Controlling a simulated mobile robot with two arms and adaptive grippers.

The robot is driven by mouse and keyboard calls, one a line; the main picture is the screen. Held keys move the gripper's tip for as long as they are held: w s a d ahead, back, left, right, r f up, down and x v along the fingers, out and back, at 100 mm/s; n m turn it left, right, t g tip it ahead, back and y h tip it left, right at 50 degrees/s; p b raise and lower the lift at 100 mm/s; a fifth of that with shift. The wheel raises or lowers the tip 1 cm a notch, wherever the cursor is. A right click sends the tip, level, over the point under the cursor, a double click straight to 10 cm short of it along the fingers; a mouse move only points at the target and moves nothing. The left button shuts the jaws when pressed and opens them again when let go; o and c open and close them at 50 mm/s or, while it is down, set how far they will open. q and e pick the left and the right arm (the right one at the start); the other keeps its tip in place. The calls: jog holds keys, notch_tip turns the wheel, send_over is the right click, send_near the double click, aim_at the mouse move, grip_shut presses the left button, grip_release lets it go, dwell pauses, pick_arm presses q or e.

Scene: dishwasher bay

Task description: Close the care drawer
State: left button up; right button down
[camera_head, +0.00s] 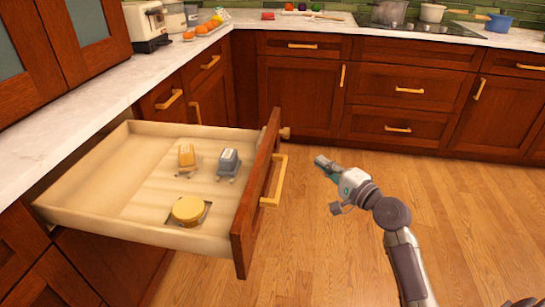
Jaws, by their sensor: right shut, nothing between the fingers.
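The care drawer (88,216) is pulled far out of the left-hand cabinet run. Its dark red wood front (254,205) faces right and carries a brass bar handle (275,181). Inside lie a yellow-orange item (186,155), a grey item (229,161) and a round yellow tin (188,209). My right gripper (322,163) is shut and empty. It is in the air to the right of the drawer front, apart from the handle, with its fingers toward the upper left. My left gripper is not in view.
A white countertop (70,105) runs above the drawer and around the corner. Cabinets with brass handles line the back (300,95). A toaster (146,25), oranges and pots stand on the counters. The wooden floor (330,250) right of the drawer is clear.

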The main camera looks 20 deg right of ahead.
send_near(277, 139)
jog(key=w+d, duration=0.3)
jog(key=w, duration=0.2)
jog(key=a, duration=0.1)
jog(key=w+a, duration=0.1)
jog(key=shift+a+f, duration=0.3)
jog(key=shift+f, duration=0.05)
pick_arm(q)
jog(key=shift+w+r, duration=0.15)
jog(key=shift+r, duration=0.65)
pick_arm(e)
jog(key=shift+w+a, duration=0.4)
jog(key=shift+a, duration=0.15)
